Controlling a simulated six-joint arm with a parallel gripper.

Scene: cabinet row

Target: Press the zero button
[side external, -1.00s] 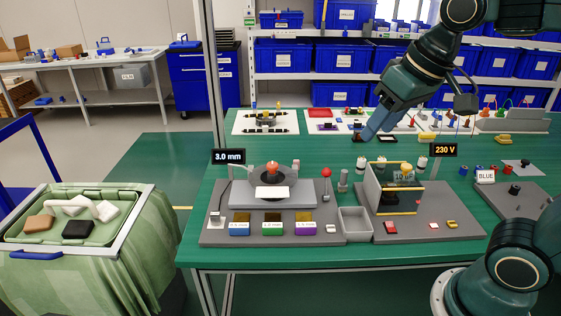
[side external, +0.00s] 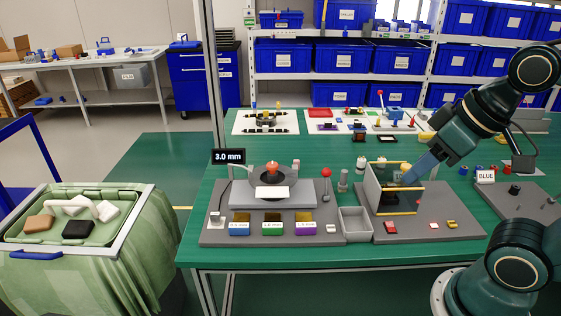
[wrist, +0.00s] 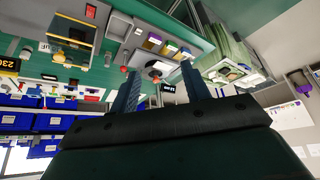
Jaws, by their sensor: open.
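No button in view has a legible zero label, so I cannot tell which one is the zero button. The left grey station (side external: 215,237), with the 3.0 mm display (side external: 229,156), has a small white button-like block (side external: 331,228) at its front right.
A red-knobbed lever (side external: 326,184) stands between the stations, and an empty grey tray (side external: 355,224) is near the table's front. Coloured labelled blocks (side external: 272,228) line the left station. A green-draped cart (side external: 95,255) is at left.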

